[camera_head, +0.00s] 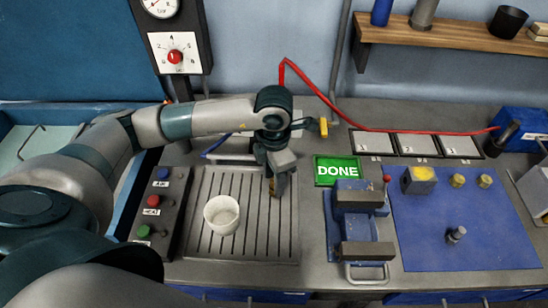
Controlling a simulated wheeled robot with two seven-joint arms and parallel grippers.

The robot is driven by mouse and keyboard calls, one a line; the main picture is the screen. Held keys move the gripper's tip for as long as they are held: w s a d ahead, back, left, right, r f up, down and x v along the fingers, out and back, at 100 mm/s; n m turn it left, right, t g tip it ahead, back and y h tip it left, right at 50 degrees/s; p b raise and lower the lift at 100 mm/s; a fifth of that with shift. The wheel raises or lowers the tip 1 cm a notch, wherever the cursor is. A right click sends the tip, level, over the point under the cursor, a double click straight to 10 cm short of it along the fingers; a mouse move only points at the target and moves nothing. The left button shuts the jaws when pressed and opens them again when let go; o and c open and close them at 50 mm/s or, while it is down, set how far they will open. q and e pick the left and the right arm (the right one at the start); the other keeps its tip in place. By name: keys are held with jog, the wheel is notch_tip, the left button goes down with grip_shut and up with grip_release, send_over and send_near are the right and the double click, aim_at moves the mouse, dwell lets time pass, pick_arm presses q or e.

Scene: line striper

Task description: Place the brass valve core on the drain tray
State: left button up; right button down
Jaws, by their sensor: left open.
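The drain tray (194,239) is a grey slotted metal plate at the centre left of the bench. My left gripper (277,188) points down over the tray's right part, and its jaws are open. A small brass-coloured piece (273,187), apparently the brass valve core, shows between or just beside the fingertips. It is partly hidden by the fingers. I cannot tell whether it touches the tray. My right gripper is out of view.
A white cup (221,214) stands on the tray, left of my gripper. A button box (158,215) borders the tray on the left. A green DONE sign (337,170), a vise (358,220) and a blue mat (465,228) with several small parts lie to the right.

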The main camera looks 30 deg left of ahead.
pick_arm(q)
notch_tip(320, 180, up, 9)
jog(key=b, duration=0.3)
jog(key=shift+r, duration=0.2)
jog(key=shift+r+b, duration=0.3)
jog(key=shift+r, duration=0.45)
